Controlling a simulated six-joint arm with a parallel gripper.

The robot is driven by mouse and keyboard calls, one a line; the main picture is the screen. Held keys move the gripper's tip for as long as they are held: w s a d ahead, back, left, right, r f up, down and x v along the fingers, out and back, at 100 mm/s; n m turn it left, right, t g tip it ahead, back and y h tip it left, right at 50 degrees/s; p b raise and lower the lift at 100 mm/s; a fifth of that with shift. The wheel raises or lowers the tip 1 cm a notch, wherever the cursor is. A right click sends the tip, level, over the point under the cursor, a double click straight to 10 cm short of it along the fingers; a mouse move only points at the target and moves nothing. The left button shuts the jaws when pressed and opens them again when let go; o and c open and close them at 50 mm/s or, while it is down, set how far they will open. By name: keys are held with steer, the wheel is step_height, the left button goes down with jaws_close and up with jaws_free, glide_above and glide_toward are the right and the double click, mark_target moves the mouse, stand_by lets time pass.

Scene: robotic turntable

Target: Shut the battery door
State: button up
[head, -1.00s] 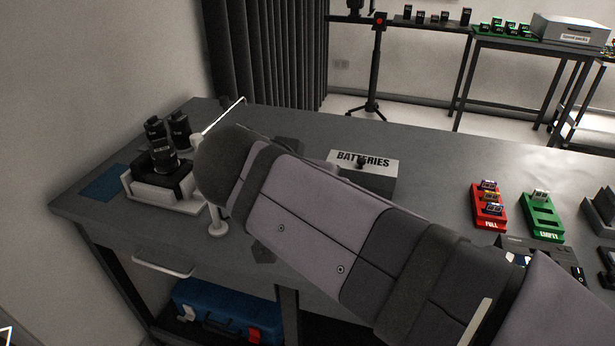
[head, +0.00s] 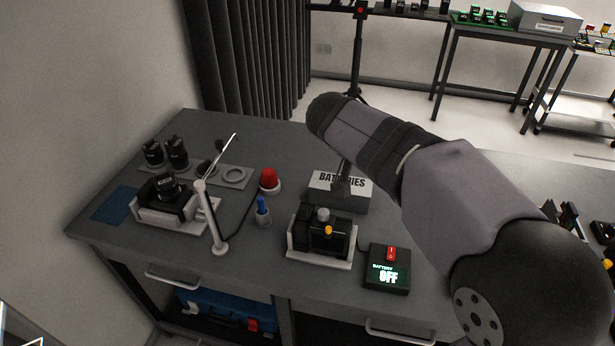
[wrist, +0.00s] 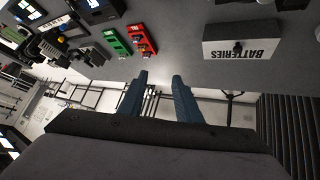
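A pale box labelled BATTERIES (head: 325,182) stands on the table in the head view, partly hidden by my arm. It appears upside down in the wrist view (wrist: 262,40), with a dark knob (wrist: 238,48) on its labelled face. A black camera (head: 315,238) sits in a white cradle (head: 325,260) in front of the box. Which of these has the battery door, and its state, I cannot tell. My gripper (wrist: 160,75) shows two blue fingers apart with nothing between them. In the wrist view the box lies to their right, apart from them.
A battery switch box (head: 388,272) reads OFF. A red button (head: 269,178), a blue-topped item (head: 262,207) and a thin lamp arm (head: 212,215) stand nearby. Another camera (head: 165,190) is at left. Red (wrist: 143,42) and green (wrist: 115,42) trays lie on the table.

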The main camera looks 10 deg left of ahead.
steer(key=d+m+g+p, duration=0.2)
steer(key=d+g+p, duration=0.1)
steer(key=d+p, duration=0.15)
steer(key=m+g+y+p, duration=0.2)
steer(key=m+g+y, duration=0.2)
steer(key=m+y, duration=0.6)
glide_toward(304, 210)
steer(key=shift+s+a+f, duration=0.15)
steer(key=shift+s+f, duration=0.05)
steer(key=shift+f, duration=0.1)
steer(key=shift+m, duration=0.5)
steer(key=shift+f, duration=0.15)
steer(key=shift+p+x, duration=1)
steer(key=shift+x, duration=2.55)
steer(key=shift+w, duration=0.15)
